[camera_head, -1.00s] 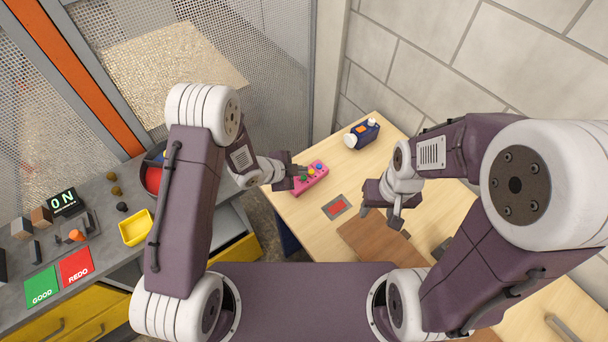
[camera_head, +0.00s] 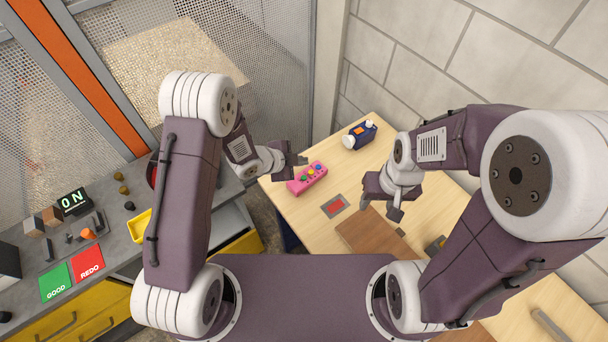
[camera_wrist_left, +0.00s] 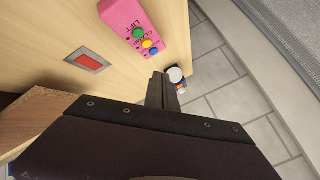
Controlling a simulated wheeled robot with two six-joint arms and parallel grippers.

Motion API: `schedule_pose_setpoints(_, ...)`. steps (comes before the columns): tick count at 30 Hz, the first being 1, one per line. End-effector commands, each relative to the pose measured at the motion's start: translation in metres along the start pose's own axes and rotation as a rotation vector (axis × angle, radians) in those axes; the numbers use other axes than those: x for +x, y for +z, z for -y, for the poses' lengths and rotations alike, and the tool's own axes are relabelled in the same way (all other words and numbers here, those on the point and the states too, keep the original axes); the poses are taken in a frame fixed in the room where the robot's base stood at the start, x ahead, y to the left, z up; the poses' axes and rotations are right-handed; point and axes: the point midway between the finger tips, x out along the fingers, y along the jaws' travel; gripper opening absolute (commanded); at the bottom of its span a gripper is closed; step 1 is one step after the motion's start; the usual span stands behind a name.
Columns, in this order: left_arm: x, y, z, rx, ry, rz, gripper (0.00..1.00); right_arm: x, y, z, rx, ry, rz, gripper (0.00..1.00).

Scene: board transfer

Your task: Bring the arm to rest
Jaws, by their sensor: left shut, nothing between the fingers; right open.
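My left gripper (camera_head: 297,160) is shut and empty. In the head view it appears at the far left edge of the wooden table, just above the pink button box in the picture. In the left wrist view its closed dark fingers (camera_wrist_left: 162,90) show below the pink box (camera_wrist_left: 135,28), with nothing between them. My right gripper (camera_head: 379,209) is open and empty over the table, beside the brown board (camera_head: 370,238). Its fingers point down and left.
The pink button box (camera_head: 307,178), a blue bottle-like item (camera_head: 359,135) and a red-centred plate (camera_head: 334,206) are on the table. A grey counter (camera_head: 120,235) at left holds a yellow tray (camera_head: 138,227), green GOOD (camera_head: 55,283) and red REDO (camera_head: 87,263) pads. Mesh panels stand behind.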

Motion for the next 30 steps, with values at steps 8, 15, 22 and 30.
schedule_pose_setpoints(8, 0.001, 0.0, 0.0, 0.0, 0.0, 0.0, 0.0, 0.001, 0.0, 0.0, 0.0, 0.0, 0.0, 0.51)
schedule_pose_setpoints(15, -0.024, -0.001, 0.059, 0.028, -0.177, -0.005, 0.0, 0.037, 0.004, -0.001, 0.0, 0.0, 0.0, 0.51)
schedule_pose_setpoints(22, -0.135, 0.08, 0.049, -0.558, -0.343, 0.355, 0.0, 0.082, 0.009, -0.002, 0.0, 0.0, 0.0, 0.51)
schedule_pose_setpoints(30, -0.189, 0.099, -0.108, -1.38, -0.147, 0.706, 0.0, 0.08, 0.008, -0.002, 0.0, 0.0, 0.0, 0.51)
